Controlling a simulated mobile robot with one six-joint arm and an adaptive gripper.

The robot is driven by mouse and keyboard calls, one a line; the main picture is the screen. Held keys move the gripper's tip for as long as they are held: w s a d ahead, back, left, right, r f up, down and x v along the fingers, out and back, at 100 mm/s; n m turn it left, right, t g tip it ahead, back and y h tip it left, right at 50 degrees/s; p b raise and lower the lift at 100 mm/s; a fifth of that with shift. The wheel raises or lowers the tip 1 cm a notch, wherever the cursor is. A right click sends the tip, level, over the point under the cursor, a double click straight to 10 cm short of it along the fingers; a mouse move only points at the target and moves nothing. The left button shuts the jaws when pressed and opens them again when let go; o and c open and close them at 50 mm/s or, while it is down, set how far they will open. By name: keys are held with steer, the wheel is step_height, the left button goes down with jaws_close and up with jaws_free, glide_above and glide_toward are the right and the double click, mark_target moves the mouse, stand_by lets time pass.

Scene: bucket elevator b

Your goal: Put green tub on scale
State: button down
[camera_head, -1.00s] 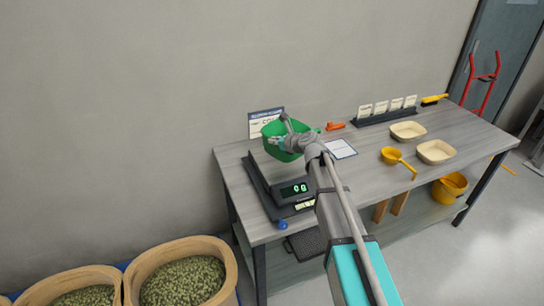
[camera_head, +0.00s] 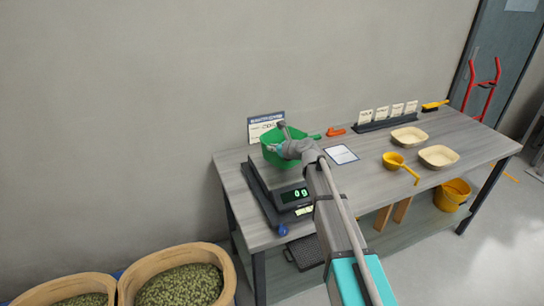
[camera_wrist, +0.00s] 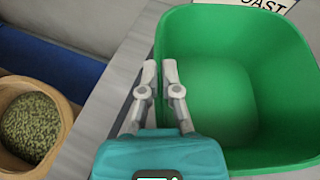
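The green tub (camera_head: 270,158) is over the back part of the scale (camera_head: 258,180) in the head view. The scale's display reads 0 g. I cannot tell whether the tub's base touches the plate. In the wrist view the empty tub (camera_wrist: 225,85) fills the right side. My gripper (camera_wrist: 159,72) has one finger on each side of the tub's left wall, closed on it near the rim. In the head view my gripper (camera_head: 277,148) is partly hidden by my wrist at the tub.
A sign (camera_head: 262,127) stands behind the scale. An orange tool (camera_head: 336,132), a paper sheet (camera_head: 341,154), a yellow scoop (camera_head: 397,162) and two cream trays (camera_head: 438,157) lie to the right on the grey table (camera_head: 372,186). Grain-filled bins (camera_head: 180,285) stand on the floor at left.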

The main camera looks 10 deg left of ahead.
mark_target(273, 155)
steer(key=shift+w+a+f+b, duration=0.15)
steer(key=shift+w+f+b, duration=0.2)
steer(key=shift+f, duration=0.2)
steer(key=shift+s+f+b, duration=0.15)
steer(key=shift+f+b, duration=1.05)
steer(key=shift+f, duration=0.25)
steer(key=c, duration=0.8)
jaws_free()
steer(key=shift+r, duration=0.1)
steer(key=shift+r, duration=0.2)
steer(key=p+v, duration=0.4)
steer(key=v, duration=0.8)
steer(key=shift+p, duration=0.3)
steer(key=shift+f, duration=0.15)
